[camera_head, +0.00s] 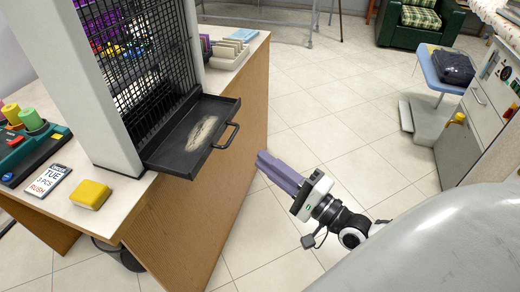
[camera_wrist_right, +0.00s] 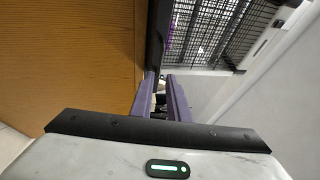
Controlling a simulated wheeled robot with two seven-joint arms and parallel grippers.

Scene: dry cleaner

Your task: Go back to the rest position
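My right gripper (camera_head: 264,166) has purple fingers and hangs in the air in the head view, right of the wooden counter (camera_head: 200,225). It is just below and to the right of the black pull-out tray (camera_head: 185,150) with its bar handle (camera_head: 228,136), apart from the handle in that view. In the right wrist view the two fingers (camera_wrist_right: 160,78) stand a narrow gap apart, with nothing visible held between them. My left gripper is not in view.
The tray juts from a black mesh cage (camera_head: 125,45) on the counter. A yellow sponge-like block (camera_head: 90,194) and a "TUE RUSH" card (camera_head: 47,181) lie at left. A blue-topped stand (camera_head: 440,72) and a grey cabinet (camera_head: 478,115) are at right. Tiled floor (camera_head: 330,130) is open between.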

